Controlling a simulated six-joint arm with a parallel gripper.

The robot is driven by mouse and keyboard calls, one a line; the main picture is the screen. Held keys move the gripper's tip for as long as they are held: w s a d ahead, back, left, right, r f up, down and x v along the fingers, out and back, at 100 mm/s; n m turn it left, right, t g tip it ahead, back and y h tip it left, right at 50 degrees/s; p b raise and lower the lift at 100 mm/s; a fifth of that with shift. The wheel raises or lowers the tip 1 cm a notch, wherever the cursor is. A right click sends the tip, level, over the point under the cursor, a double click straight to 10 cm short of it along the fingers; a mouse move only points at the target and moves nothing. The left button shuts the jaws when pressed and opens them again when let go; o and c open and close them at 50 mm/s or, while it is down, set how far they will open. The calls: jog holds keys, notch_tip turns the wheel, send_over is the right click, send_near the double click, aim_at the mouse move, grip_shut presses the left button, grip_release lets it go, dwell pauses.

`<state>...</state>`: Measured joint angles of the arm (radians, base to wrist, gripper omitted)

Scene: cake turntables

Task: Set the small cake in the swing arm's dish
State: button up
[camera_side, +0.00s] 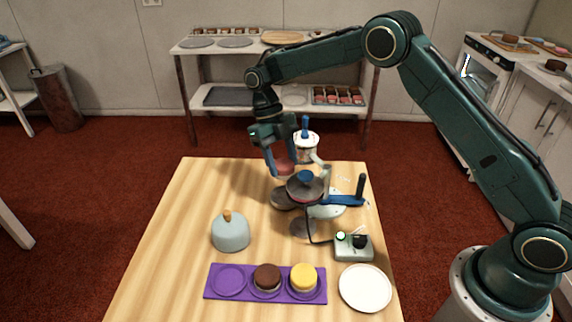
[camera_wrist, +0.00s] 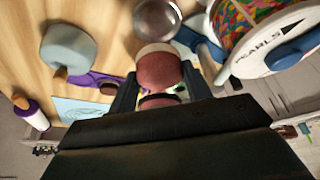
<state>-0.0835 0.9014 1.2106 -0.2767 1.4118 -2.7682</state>
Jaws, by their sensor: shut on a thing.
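My gripper (camera_side: 284,166) is shut on a small reddish-pink cake (camera_side: 284,158), held above the table's far part. In the wrist view the cake (camera_wrist: 158,70) sits between the fingers, its pale end facing away from the palm. A blue arm with a black upright handle (camera_side: 361,187) is at the right. The dish's link to that arm is hidden.
A purple tray (camera_side: 210,294) holds a brown cake (camera_side: 267,278) and a yellow cake (camera_side: 304,278); its left recess is empty. Around are a grey-blue dome (camera_side: 230,235), a white plate (camera_side: 365,288), a switch box (camera_side: 353,252) and a sprinkle jar (camera_wrist: 262,40). The table's left is clear.

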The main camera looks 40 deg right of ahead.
aim_at(283, 195)
jog(key=shift+d, duration=0.2)
jog(key=shift+f, duration=0.15)
jog(key=shift+f, duration=3.9)
jog(key=shift+f, duration=0.2)
jog(key=o, duration=0.9)
jog(key=shift+o, duration=0.2)
jog(key=shift+r, duration=0.15)
jog(key=v, duration=0.7)
jog(key=shift+r, duration=0.25)
